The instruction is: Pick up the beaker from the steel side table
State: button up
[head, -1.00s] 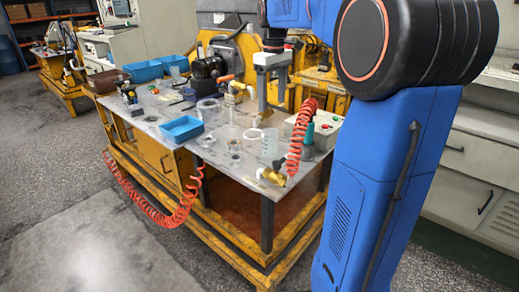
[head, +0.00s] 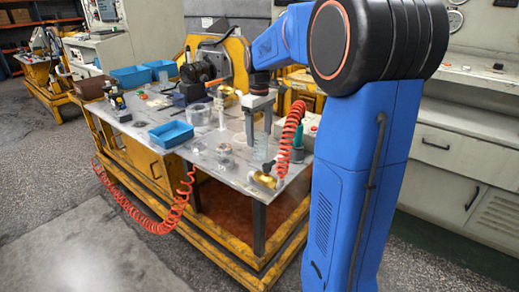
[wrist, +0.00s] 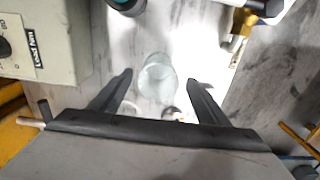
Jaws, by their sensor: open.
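The beaker (wrist: 157,76) is clear and stands on the grey steel side table (wrist: 110,95). In the wrist view it shows between and slightly beyond my two open fingers, with a gap on each side. In the head view the beaker (head: 261,152) is near the table's right part, just below my gripper (head: 258,138) and partly hidden by it. My gripper (wrist: 160,79) is open and empty, pointing down over the beaker. The height left between fingertips and beaker is hard to tell.
A red coiled hose (head: 290,132) hangs close to the right of my gripper, by a brass fitting (head: 264,179). A grey control box (wrist: 40,45) stands left in the wrist view. Blue trays (head: 171,134) and clear vessels (head: 200,114) stand further left on the table.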

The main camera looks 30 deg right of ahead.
aim_at(259, 145)
jog(key=shift+w+f, duration=0.1)
jog(key=shift+f, duration=2.6)
jog(key=c, duration=1.1)
